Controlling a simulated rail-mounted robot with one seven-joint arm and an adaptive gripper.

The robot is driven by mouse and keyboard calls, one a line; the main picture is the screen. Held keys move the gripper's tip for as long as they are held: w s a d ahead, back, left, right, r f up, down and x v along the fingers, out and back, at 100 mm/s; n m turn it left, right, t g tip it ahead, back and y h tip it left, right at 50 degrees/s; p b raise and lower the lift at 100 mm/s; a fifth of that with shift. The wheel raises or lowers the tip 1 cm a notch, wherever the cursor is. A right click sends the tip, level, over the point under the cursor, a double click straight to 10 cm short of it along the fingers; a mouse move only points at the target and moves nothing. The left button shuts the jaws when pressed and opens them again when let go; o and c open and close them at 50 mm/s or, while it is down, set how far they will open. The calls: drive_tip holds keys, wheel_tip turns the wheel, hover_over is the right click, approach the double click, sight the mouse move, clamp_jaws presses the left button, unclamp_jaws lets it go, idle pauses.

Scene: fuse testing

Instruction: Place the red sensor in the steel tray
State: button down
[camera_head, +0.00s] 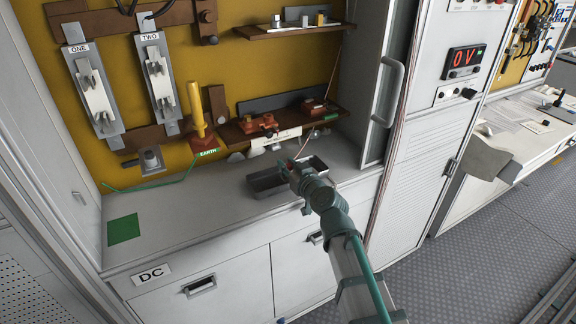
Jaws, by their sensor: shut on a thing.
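The steel tray (262,184) is a shallow grey rectangular tray on the white counter, below the shelf. My gripper (290,168) is over the tray, with my arm coming in from the lower right. The gripper is shut on a small red thing (291,163), which appears to be the red sensor; it is mostly hidden by the fingers. I cannot tell whether it touches the tray floor. My gripper and wrist hide part of the tray's right side.
A brown shelf (236,135) with reddish-brown fittings hangs behind the tray. A yellow handle (196,106) stands by the EARTH label at left. A green square (124,229) marks the counter's left end. A tall white cabinet (428,110) stands at right. The counter left of the tray is mostly clear.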

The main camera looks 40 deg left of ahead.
drive_tip(key=shift+f+b, duration=0.2)
drive_tip(key=shift+b, duration=0.2)
drive_tip(key=c, duration=1)
unclamp_jaws()
drive_tip(key=shift+r, duration=0.1)
drive_tip(key=shift+c, duration=0.2)
